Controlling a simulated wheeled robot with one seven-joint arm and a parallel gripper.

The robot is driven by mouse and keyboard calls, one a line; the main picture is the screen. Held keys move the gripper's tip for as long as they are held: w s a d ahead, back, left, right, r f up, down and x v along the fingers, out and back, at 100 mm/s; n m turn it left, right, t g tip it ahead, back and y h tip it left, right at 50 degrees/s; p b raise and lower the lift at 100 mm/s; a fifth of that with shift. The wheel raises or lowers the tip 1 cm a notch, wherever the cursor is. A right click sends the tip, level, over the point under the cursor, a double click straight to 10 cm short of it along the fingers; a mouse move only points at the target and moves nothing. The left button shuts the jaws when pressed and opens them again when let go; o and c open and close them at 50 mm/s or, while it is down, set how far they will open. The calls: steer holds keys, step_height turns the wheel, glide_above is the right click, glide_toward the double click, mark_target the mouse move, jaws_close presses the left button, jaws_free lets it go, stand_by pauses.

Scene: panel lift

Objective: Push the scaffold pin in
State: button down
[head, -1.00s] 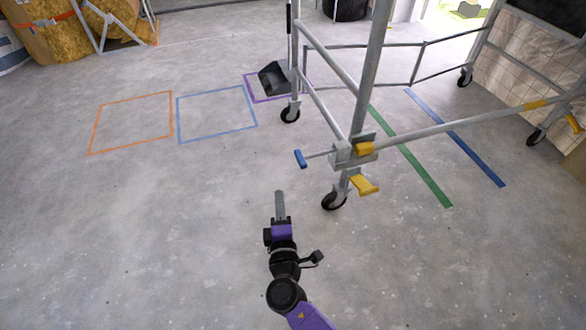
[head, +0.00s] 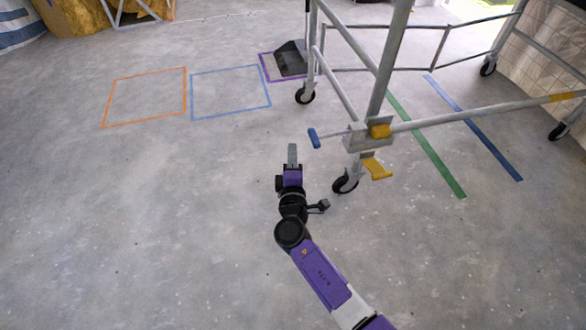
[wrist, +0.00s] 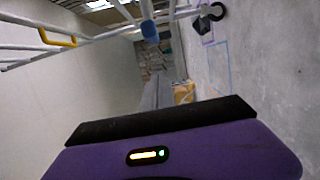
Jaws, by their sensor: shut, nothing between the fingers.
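The scaffold pin (head: 313,138) has a blue handle at the end of a thin grey rod. It sticks out to the left of the grey bracket (head: 362,138) on the scaffold's near upright. The blue handle also shows at the top of the wrist view (wrist: 150,31). My gripper (head: 292,153) is shut and empty. In the head view its tip is just left of and below the blue handle, with a small gap in the picture. How far apart they are in depth is hard to tell.
The scaffold stands on black castors; the nearest castor (head: 345,184) is right of my gripper. Yellow levers (head: 377,169) sit by the bracket. The floor to the left is open, with orange and blue outlines.

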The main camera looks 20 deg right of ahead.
mark_target(326, 137)
steer(key=shift+w+d, duration=0.25)
steer(key=shift+d, duration=0.45)
steer(key=shift+w+d, duration=0.2)
steer(key=shift+d, duration=0.55)
steer(key=shift+w+d, duration=0.25)
steer(key=shift+d, duration=0.45)
steer(key=d+b, duration=0.2)
steer(key=d, duration=0.4)
steer(key=shift+d+b, duration=0.15)
steer(key=shift+b, duration=0.25)
